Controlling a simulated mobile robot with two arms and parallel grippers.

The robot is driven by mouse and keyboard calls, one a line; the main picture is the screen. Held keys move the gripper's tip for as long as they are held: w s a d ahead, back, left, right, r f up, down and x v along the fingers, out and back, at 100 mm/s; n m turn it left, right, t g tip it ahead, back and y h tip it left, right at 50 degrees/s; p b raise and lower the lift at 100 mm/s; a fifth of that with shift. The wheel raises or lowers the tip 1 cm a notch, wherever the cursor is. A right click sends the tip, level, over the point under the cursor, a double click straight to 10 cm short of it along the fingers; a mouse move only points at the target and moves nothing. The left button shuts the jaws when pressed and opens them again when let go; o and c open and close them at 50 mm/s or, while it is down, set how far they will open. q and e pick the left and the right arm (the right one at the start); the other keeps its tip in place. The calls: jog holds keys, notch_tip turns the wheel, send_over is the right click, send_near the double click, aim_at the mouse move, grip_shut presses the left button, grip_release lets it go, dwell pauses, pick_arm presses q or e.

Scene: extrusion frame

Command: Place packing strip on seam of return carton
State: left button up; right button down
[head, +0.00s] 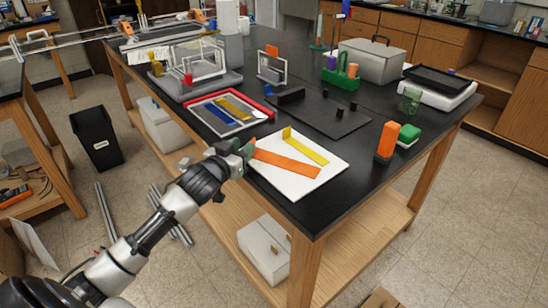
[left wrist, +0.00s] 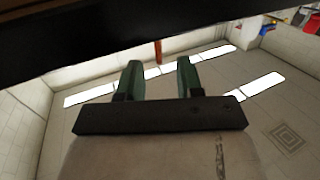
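An orange strip (head: 288,164) and a shorter yellow strip (head: 309,148) lie on a flat white panel (head: 298,187) at the table's near corner. Each strip has a small upright tab at its left end. Which strip is the packing strip, and whether the panel is the return carton, I cannot tell. My left gripper (head: 246,150) is at the panel's left edge, by the orange strip's tab. In the left wrist view its green fingers (left wrist: 158,78) are apart, with a narrow orange piece (left wrist: 158,52) seen between them, touching neither. My right gripper is not in view.
A red-rimmed tray (head: 266,117) with blue and yellow strips is behind the panel. An orange block (head: 387,142) and green block (head: 408,135) stand to the right. A dark mat (head: 322,116) and grey case (head: 371,60) lie farther back. The black tabletop (head: 350,184) is clear right of the panel.

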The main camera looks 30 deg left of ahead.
pick_arm(q)
jog(key=w, duration=0.4)
jog(key=shift+w+f, duration=0.2)
jog(key=shift+f, duration=0.1)
jog(key=shift+c, duration=0.3)
grip_shut()
